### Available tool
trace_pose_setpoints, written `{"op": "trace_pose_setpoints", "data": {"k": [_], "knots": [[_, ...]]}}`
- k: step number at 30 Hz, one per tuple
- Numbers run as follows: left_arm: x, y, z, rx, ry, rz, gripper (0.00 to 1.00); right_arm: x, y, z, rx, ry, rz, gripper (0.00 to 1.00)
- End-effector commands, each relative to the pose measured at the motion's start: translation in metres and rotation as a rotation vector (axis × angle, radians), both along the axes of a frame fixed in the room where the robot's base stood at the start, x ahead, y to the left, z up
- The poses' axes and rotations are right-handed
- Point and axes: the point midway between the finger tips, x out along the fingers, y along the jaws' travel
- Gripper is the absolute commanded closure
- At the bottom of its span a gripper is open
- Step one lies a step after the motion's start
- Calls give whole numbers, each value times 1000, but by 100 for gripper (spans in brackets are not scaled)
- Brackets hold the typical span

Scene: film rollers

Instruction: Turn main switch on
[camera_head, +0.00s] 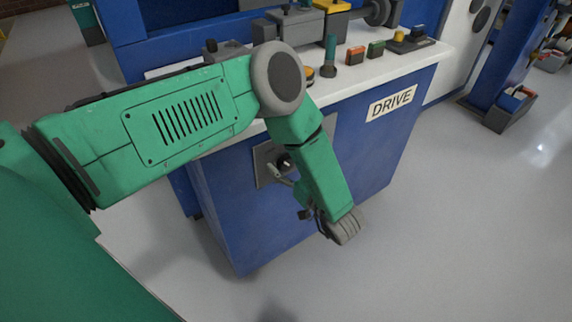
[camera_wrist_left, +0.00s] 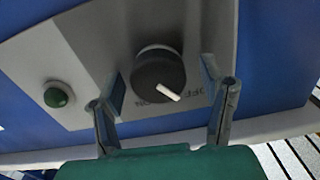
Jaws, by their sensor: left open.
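The main switch is a round black knob (camera_wrist_left: 160,72) with a white pointer mark, on a grey plate (camera_wrist_left: 85,30) in the left wrist view. The pointer slants to the lower right, near small upside-down lettering that is hard to read. My left gripper (camera_wrist_left: 163,86) is open, its two fingers to the left and right of the knob with gaps showing; contact is not visible. In the head view the plate (camera_head: 263,169) is on the blue cabinet's front, partly hidden by my green left arm, with my left gripper (camera_head: 288,190) beside it. My right gripper is not in view.
A green button (camera_wrist_left: 57,95) sits left of the knob on the plate.

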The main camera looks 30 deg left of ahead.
Motion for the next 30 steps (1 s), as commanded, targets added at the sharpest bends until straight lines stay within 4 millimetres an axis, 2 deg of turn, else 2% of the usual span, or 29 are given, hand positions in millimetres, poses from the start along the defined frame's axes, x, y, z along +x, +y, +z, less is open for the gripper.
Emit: {"op": "trace_pose_setpoints", "data": {"k": [10,11,12,15,30], "knots": [[2,7,-1,-4,1,-2,36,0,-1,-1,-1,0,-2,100],[2,7,-1,-5,1,-2,39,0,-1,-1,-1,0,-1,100],[2,8,-2,-6,1,-1,53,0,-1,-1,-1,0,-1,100],[2,8,-2,-6,0,-2,85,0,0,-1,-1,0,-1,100],[3,6,0,12,35,-2,85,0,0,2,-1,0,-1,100]]}}
